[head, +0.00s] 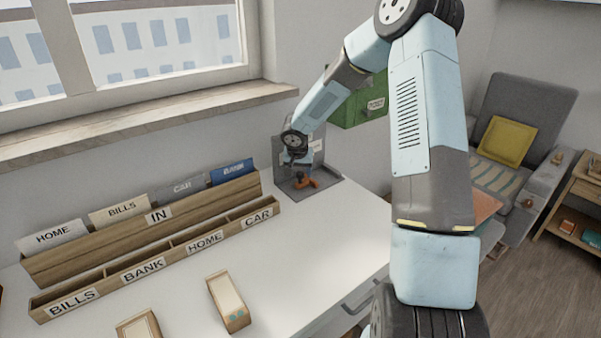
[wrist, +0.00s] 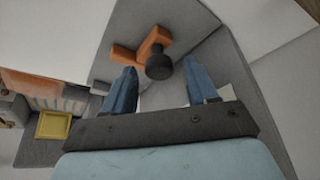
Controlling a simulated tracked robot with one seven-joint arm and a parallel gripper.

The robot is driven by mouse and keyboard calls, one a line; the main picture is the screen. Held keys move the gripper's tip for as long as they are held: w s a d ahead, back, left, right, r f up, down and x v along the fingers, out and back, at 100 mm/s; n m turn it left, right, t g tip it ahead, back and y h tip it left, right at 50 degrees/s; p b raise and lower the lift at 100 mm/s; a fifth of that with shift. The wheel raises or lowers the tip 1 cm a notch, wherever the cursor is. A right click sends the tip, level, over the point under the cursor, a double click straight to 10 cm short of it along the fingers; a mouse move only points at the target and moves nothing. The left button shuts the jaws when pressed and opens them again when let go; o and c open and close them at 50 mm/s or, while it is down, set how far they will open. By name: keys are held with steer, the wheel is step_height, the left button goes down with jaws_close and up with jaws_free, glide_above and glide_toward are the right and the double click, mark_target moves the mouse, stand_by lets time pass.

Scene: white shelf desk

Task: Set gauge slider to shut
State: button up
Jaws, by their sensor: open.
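The gauge slider looks like an orange piece (head: 306,183) with a dark round knob, on a grey gauge stand (head: 325,184) at the far end of the white desk. In the wrist view the orange piece (wrist: 128,54) is at the top, with the black knob (wrist: 159,66) at its near end. My gripper (wrist: 160,70) is open, its two blue fingers apart, and the knob appears between the fingertips. I cannot tell whether they touch it. In the head view my gripper (head: 298,165) is just above the orange piece and partly hides the stand. No shut mark is readable.
A wooden letter sorter (head: 150,228) with labelled slots stands along the wall, left of the stand. Two wooden blocks (head: 229,302) lie at the desk's front. A green box (head: 358,103) is behind my arm. The desk between sorter and front edge is mostly clear.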

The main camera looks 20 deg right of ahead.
steer(key=shift+f, duration=0.3)
steer(key=shift+c, duration=0.2)
steer(key=shift+w, duration=0.1)
jaws_close()
